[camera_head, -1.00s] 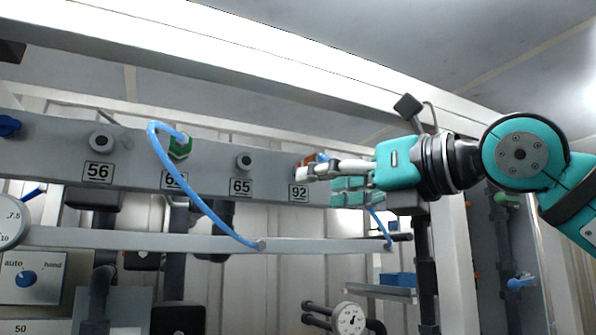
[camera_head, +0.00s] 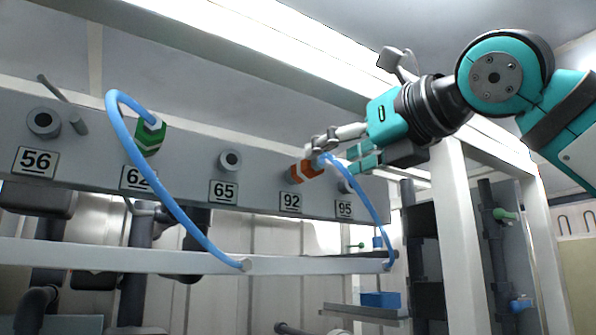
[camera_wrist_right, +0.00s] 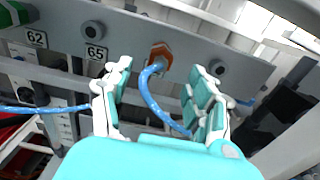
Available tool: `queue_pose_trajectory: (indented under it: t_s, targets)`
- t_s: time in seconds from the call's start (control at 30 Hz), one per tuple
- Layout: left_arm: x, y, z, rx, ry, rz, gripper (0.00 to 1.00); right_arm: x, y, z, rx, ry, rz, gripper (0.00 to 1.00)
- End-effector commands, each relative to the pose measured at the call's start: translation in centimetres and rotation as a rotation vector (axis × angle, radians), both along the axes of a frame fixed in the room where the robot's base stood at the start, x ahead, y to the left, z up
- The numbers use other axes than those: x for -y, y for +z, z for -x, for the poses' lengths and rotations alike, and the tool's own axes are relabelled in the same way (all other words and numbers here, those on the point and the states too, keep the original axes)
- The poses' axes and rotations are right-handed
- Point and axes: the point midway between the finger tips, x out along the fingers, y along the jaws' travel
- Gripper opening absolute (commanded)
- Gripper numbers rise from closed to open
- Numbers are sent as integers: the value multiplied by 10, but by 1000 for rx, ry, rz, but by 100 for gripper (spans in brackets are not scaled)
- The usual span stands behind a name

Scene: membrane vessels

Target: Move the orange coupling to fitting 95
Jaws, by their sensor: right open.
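The orange coupling (camera_head: 306,170) sits on the grey panel at the fitting labelled 92, with a blue hose (camera_head: 363,197) running from it down to the rail. In the right wrist view the orange coupling (camera_wrist_right: 160,54) lies ahead, between and beyond the open fingers. My right gripper (camera_head: 335,150) is open and empty, close to the coupling. My left gripper is not in view.
A green coupling (camera_head: 150,137) with its own blue hose (camera_head: 165,195) is on fitting 62. Fittings 56 (camera_head: 44,123) and 65 (camera_head: 230,160) are bare stubs. A pale rail (camera_head: 130,258) runs below the panel, and a white upright post (camera_head: 468,235) stands to the right.

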Motion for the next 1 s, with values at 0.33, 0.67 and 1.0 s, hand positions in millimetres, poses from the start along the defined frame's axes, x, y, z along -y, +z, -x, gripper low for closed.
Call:
queue_pose_trajectory:
  t_s: [0.33, 0.67, 1.0]
  targets:
    - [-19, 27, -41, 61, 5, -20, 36, -30, 1, -40, -4, 1, 0, 59]
    - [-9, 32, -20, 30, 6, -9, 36, -44, 0, -60, -1, 1, -1, 59]
    - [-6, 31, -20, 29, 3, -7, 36, -45, 0, -62, 0, 0, 0, 59]
